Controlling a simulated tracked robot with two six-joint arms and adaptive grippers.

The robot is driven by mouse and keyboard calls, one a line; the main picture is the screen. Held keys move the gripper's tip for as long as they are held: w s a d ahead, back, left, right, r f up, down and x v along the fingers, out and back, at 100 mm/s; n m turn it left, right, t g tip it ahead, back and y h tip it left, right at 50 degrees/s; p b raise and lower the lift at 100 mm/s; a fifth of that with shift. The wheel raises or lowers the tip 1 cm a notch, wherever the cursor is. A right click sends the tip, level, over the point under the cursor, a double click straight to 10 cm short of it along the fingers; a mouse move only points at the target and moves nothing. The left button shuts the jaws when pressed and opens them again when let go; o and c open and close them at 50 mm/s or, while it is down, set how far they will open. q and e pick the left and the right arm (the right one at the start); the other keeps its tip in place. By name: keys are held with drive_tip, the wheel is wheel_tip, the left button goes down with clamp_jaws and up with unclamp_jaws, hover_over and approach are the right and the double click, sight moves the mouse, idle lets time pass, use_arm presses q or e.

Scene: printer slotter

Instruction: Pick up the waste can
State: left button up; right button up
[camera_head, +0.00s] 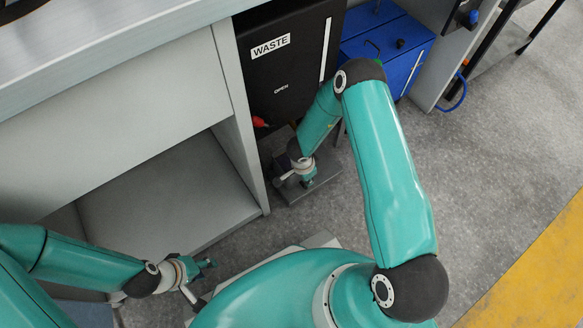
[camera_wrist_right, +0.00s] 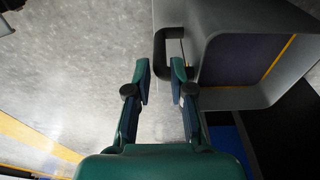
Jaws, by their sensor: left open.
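A black unit labelled WASTE (camera_head: 275,85) stands in the bay beside the grey cabinet in the head view. In the right wrist view a grey open can-like container (camera_wrist_right: 228,28) with a black handle (camera_wrist_right: 160,50) fills the upper right; I take it for the waste can. My right gripper (camera_wrist_right: 160,68) is open, its fingertips just below the handle, the right one close to the container; contact cannot be told. In the head view my right arm reaches down in front of the black unit and partly hides it. My left gripper (camera_head: 199,279) is open and empty, low before the cabinet.
A blue box (camera_head: 405,62) stands right of the black unit. The grey cabinet (camera_head: 110,95) has an open lower shelf on the left. Grey floor (camera_head: 500,170) is clear to the right, with a yellow strip (camera_head: 540,275) at the lower right.

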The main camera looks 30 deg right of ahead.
drive_tip(key=f+b, duration=0.1)
drive_tip(key=f, duration=0.3)
drive_tip(key=f+b, duration=0.1)
drive_tip(key=shift+d+f+b, duration=0.35)
drive_tip(key=shift+d+f, duration=0.05)
clamp_jaws()
drive_tip(key=shift+w+r, duration=0.1)
drive_tip(key=shift+r, duration=0.05)
